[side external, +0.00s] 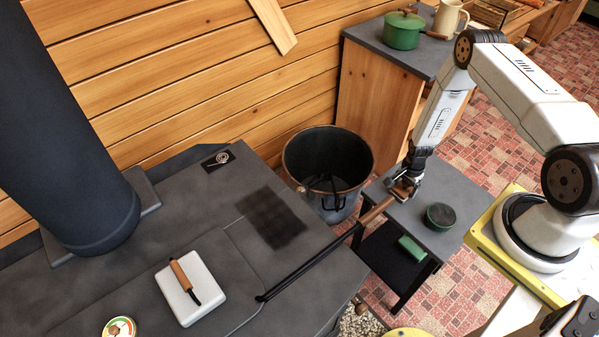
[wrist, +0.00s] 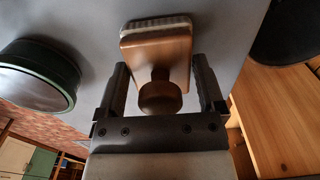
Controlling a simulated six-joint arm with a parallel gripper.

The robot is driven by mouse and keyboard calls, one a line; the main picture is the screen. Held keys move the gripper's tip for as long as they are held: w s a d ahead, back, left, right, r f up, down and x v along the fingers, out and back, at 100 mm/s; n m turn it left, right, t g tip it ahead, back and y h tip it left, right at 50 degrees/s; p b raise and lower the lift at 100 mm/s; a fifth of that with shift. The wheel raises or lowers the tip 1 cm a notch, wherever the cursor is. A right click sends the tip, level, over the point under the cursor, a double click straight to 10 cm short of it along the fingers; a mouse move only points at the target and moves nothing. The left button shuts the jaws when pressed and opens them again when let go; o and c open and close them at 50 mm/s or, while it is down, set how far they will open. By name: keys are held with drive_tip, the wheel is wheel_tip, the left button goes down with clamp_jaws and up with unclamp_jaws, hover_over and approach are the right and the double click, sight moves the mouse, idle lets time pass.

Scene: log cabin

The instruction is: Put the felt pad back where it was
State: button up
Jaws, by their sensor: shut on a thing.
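The felt pad (wrist: 157,45) shows in the wrist view as a wooden block with a round knob and a pale layer along its far edge. My gripper (wrist: 158,100) is shut on it, with the fingers on either side of the knob. In the side external view my gripper (side external: 403,187) is over the left part of the small grey side table (side external: 455,190), and the pad is mostly hidden there. I cannot tell whether the pad touches the table top. A round dark green tin (side external: 440,215) stands on that table, and also shows in the wrist view (wrist: 38,75).
A wooden-handled poker (side external: 310,265) lies across the stove top (side external: 240,265), its handle overhanging towards my gripper. A bucket (side external: 327,165) stands behind. A green block (side external: 412,247) rests on the lower shelf. A white block with handle (side external: 205,300) and a dark patch (side external: 272,218) are on the stove.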

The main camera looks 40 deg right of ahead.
drive_tip(key=o, duration=0.8)
drive_tip(key=shift+f, duration=0.1)
drive_tip(key=shift+r, duration=6.15)
